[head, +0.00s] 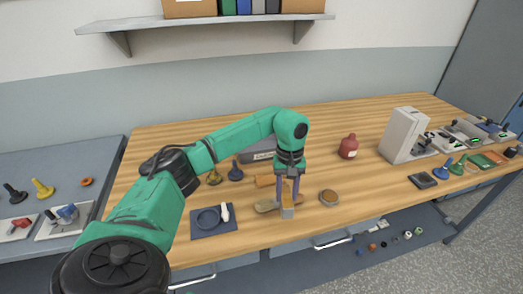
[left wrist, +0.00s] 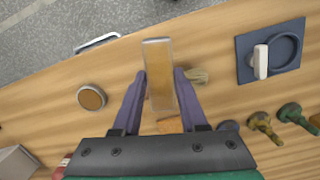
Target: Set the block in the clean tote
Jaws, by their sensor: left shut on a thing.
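The block (head: 287,211) is small and upright, grey with a tan face. My left gripper (head: 288,188) points down and is shut on it, near the front of the wooden table. In the left wrist view the block (left wrist: 158,60) stands out beyond the two purple fingers (left wrist: 158,85). I cannot tell whether its lower end touches the table. A grey tote (head: 259,151) with a label stands behind my left gripper, partly hidden by the arm; the label is too small to read surely, and its inside is hidden. My right gripper is not in view.
A red jug (head: 348,146) and a grey machine (head: 404,135) stand further right. Bobbin-like pieces (head: 236,172) stand near the tote.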

